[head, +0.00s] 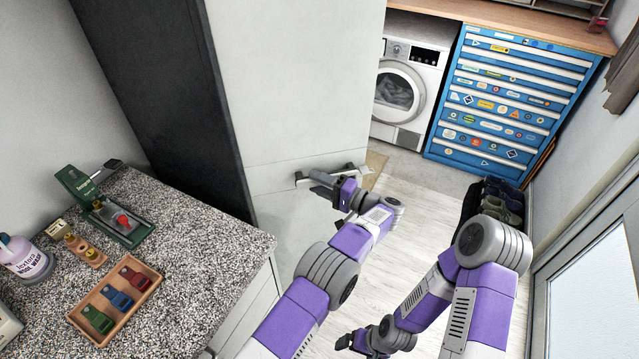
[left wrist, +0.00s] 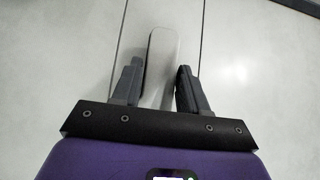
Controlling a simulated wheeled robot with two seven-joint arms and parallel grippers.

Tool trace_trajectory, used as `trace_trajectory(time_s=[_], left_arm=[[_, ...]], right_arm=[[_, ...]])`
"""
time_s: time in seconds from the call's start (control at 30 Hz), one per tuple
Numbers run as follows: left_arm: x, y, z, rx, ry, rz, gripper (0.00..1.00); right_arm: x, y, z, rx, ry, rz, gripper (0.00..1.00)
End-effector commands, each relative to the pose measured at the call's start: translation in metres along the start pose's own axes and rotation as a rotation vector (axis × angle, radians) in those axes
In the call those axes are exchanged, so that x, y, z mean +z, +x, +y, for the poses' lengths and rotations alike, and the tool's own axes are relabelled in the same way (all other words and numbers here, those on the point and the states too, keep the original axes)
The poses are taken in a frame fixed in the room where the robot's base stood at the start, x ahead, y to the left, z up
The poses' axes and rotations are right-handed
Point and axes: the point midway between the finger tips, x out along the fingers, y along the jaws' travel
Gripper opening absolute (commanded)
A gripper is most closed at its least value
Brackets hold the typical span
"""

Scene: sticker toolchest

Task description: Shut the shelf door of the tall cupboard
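The tall cupboard stands at the upper middle of the head view, with a pale front (head: 290,80) and a dark side (head: 165,80). A seam crosses the front low down. A pale bar handle (head: 360,170) sits near that seam. My left gripper (head: 322,184) is at this handle. In the left wrist view the handle (left wrist: 163,60) lies between the two fingers (left wrist: 162,85), which appear closed against its sides. I cannot tell how far the door stands open. My right gripper (head: 346,342) hangs low at the bottom, away from the cupboard; its fingers are unclear.
A speckled counter (head: 200,255) at left holds a green tool (head: 120,222), a wooden tray (head: 112,318) and a bottle (head: 25,260). A washing machine (head: 408,85) and a blue toolchest (head: 505,95) stand behind. Shoes (head: 500,200) line the right wall. Floor is clear in the middle.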

Motion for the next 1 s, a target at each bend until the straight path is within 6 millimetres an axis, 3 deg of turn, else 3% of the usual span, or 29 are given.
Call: trace_trajectory(time_s=[0.1, 0.43, 0.8, 1.0], left_arm=[[0.0, 0.0, 0.0, 0.0, 0.0, -0.001, 0.61], [0.0, -0.005, -0.001, -0.001, -0.001, 0.001, 0.61], [0.0, -0.061, 0.0, 0.0, -0.001, 0.001, 0.61], [0.0, -0.075, 0.0, -0.001, -0.001, -0.001, 0.61]], right_arm=[[0.0, 0.0, 0.0, 0.0, 0.0, 0.0, 0.94], [0.0, -0.001, 0.0, 0.0, 0.0, 0.0, 0.94], [0.0, -0.005, -0.002, 0.0, 0.0, 0.0, 0.94], [0.0, -0.005, -0.002, 0.0, 0.0, 0.0, 0.94]])
